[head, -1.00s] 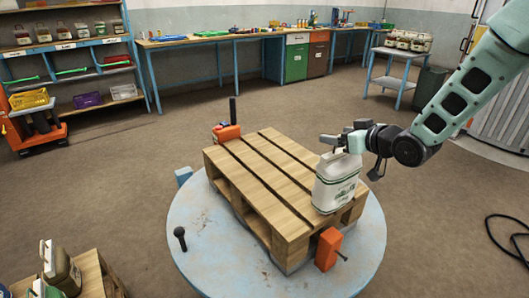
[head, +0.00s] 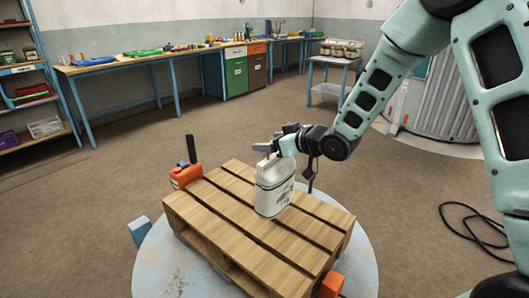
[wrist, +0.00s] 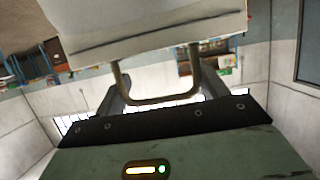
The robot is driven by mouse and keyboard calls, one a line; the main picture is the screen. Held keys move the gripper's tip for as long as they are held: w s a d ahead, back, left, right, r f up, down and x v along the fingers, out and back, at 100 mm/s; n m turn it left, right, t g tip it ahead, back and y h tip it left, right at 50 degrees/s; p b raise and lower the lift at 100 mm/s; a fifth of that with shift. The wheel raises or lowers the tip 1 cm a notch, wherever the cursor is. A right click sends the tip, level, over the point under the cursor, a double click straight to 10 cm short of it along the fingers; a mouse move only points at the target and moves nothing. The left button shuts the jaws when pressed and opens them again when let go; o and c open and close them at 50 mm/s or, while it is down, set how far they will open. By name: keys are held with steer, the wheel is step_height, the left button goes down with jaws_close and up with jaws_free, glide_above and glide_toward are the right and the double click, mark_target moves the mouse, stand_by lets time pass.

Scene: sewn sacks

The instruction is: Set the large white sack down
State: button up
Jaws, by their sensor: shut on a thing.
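The large white sack (head: 274,190) has a green printed label and hangs nearly upright from my gripper (head: 276,147) in the head view. My gripper is shut on its top. The sack appears over the middle of the wooden pallet (head: 200,225); I cannot tell whether its base touches the slats. In the wrist view the white sack (wrist: 150,28) fills the top of the picture, and a loop-shaped handle shows below it between the fingers.
The pallet lies on a round pale-blue platform (head: 160,270). An orange piece with a black post (head: 186,175) stands at its back left corner, another orange block (head: 331,285) at the front. The slats around the sack are bare. A workbench (head: 160,62) runs along the wall.

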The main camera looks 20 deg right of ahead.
mark_target(279, 162)
steer(key=shift+f, duration=3.25)
steer(key=o, duration=2)
steer(key=shift+f, duration=0.1)
steer(key=shift+o, duration=0.2)
